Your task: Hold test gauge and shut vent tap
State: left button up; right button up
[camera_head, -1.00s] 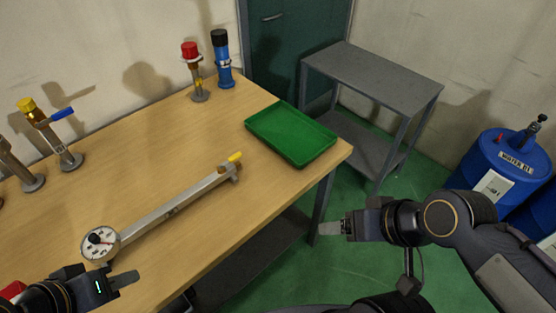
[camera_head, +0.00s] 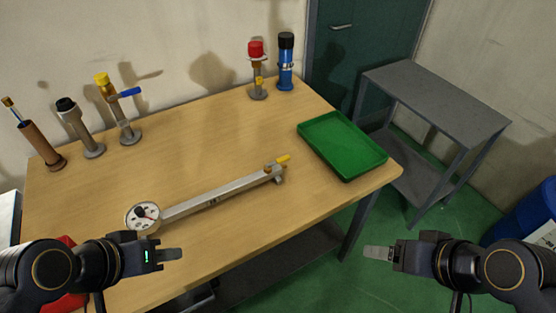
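A round white dial gauge (camera_head: 142,217) lies at the near left of the wooden table, at the left end of a long grey metal bar (camera_head: 215,197). At the bar's right end is a small fitting with a yellow tap handle (camera_head: 283,159). My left gripper (camera_head: 172,254) is just in front of the gauge, apart from it in the picture, at the table's near edge. My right gripper (camera_head: 374,252) is beyond the table's right front edge, over the green floor, far from the tap. Both grippers show side-on, so their finger gaps are hidden.
A green tray (camera_head: 342,145) sits at the table's right end. Upright fittings stand along the back, one with a red cap (camera_head: 256,70), one blue (camera_head: 286,62), one with a blue lever (camera_head: 124,94). A grey shelf cart (camera_head: 440,95) stands to the right. The table (camera_head: 190,150) is clear mid-surface.

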aim_at(280, 160)
jog(key=i+l+u, duration=0.3)
jog(key=u, duration=0.2)
jog(key=i+l+u, duration=0.15)
jog(key=l+u, duration=0.35)
